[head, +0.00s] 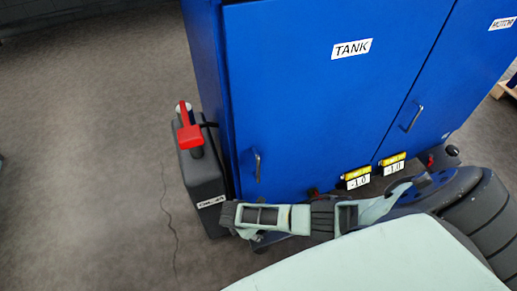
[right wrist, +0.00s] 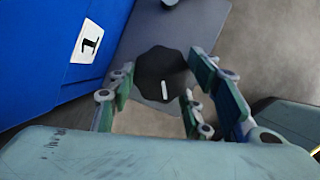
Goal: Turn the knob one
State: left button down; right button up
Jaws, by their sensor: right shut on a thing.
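A black knob (right wrist: 160,66) with a lobed rim and a short white mark shows in the right wrist view, in front of a grey surface. The white mark points nearly straight down in that view, leaning slightly. I cannot make out the gripped knob in the head view. My left gripper is not in view.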

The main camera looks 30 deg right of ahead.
jog(key=shift+w+m+g, duration=0.2)
jog(key=shift+m+g, duration=0.2)
jog(key=shift+m, duration=0.65)
jog(key=shift+w+m+g, duration=0.2)
jog(key=shift+m+g, duration=0.2)
jog(key=shift+m, duration=0.65)
jog(key=o, duration=1)
jog(key=shift+o, duration=0.7)
jog(key=shift+d, duration=0.1)
jog(key=shift+s, duration=0.1)
